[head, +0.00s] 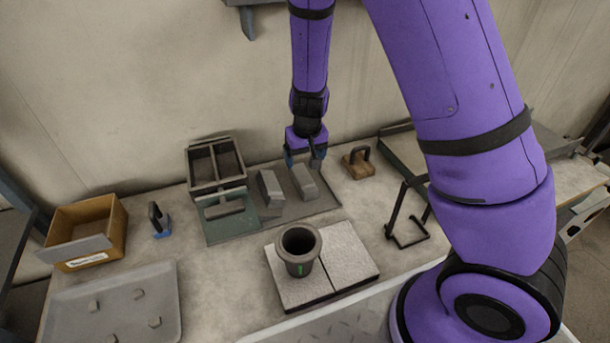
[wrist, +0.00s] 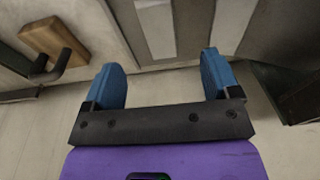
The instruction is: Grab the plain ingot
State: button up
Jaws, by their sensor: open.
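Two grey ingots lie on a dark mat (head: 322,203): a right ingot (head: 304,182) and a left ingot (head: 270,188). A third grey bar (head: 224,208) lies on a green plate left of them. I cannot tell by markings which is the plain ingot. My gripper (head: 303,160) points down at the far end of the right ingot, open and empty. In the wrist view its blue fingers (wrist: 163,72) are apart, and the right ingot (wrist: 157,28) shows ahead of the gap between them. The left ingot (wrist: 232,20) shows further right there. Fingertip height above the table is unclear.
A wooden block with a dark handle (head: 358,163) stands close right of my gripper. A divided dark box (head: 216,183) is at left. A dark crucible (head: 299,250) stands on pale slabs in front. A black stand (head: 407,238) is at right. The wall is close behind.

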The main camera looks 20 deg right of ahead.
aim_at(303, 177)
jog(key=shift+w+d+f, duration=0.1)
jog(key=shift+w+f, duration=0.2)
jog(key=shift+f, duration=1.35)
jog(key=shift+w+a+f, duration=0.1)
jog(key=shift+w+f, duration=0.15)
jog(key=shift+f, duration=1.4)
jog(key=shift+w+d+f, duration=0.1)
jog(key=shift+w+f, duration=0.2)
jog(key=shift+f, duration=1.35)
jog(key=c, duration=1.3)
jog(key=shift+r, duration=0.1)
jog(key=shift+c, duration=0.2)
